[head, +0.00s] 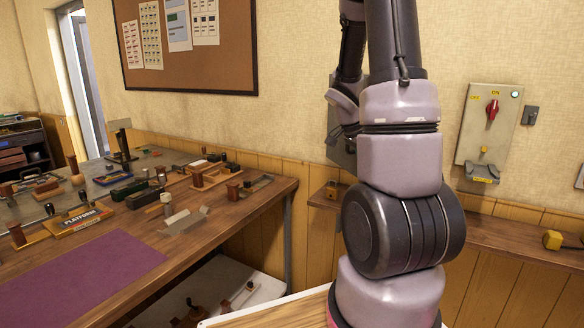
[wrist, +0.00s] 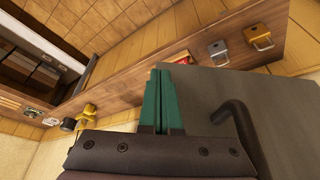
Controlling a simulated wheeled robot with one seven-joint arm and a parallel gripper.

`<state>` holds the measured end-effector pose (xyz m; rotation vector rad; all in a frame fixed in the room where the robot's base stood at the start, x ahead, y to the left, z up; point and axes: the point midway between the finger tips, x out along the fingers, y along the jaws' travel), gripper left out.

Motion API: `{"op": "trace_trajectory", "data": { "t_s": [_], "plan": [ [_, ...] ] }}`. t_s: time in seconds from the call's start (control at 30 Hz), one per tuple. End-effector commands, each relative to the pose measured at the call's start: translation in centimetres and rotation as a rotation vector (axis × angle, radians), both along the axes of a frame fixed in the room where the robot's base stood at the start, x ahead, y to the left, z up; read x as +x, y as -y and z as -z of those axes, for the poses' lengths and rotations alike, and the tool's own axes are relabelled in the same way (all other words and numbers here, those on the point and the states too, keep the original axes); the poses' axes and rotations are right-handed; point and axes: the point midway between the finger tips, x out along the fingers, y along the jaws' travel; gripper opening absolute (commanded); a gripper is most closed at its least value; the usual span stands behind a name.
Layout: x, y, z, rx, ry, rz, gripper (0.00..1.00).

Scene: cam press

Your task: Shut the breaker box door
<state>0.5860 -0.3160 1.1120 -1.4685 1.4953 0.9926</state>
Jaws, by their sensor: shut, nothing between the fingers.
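A flat grey panel (wrist: 285,105), which looks like the breaker box or its door, fills the right of the wrist view. My gripper (wrist: 166,72), with green fingers, is shut and empty beside the panel's left edge; I cannot tell whether it touches. A dark curved bar (wrist: 236,118) shows in front of the panel; I cannot tell whether it is a handle or part of my arm. In the head view a sliver of grey box (head: 341,148) shows on the wall behind my arm, which hides the rest. How far the door stands open cannot be seen.
A wooden ledge (head: 490,236) runs along the wall; padlocks (wrist: 258,37) lie on it. A beige switch panel (head: 488,130) with a red knob (head: 492,109) is at right. A cluttered workbench (head: 245,205) stands at left. A corkboard (head: 230,60) hangs above.

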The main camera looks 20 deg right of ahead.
Motion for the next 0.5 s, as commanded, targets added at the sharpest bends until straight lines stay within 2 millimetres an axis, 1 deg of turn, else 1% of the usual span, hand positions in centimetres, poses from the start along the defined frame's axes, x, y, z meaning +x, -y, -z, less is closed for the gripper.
{"op": "trace_trajectory", "data": {
  "t_s": [0.03, 0.2, 0.4, 0.5],
  "plan": [
    [-0.2, 1.6, 0.0, -0.001, 0.001, -0.034, 0.00],
    [-0.1, 6.5, 0.0, -0.001, 0.003, -0.191, 0.00],
    [0.8, 11.7, 0.0, 0.000, 0.003, -0.368, 0.00],
    [1.6, 13.8, 0.1, 0.000, 0.002, -0.427, 0.00]
  ]
}}
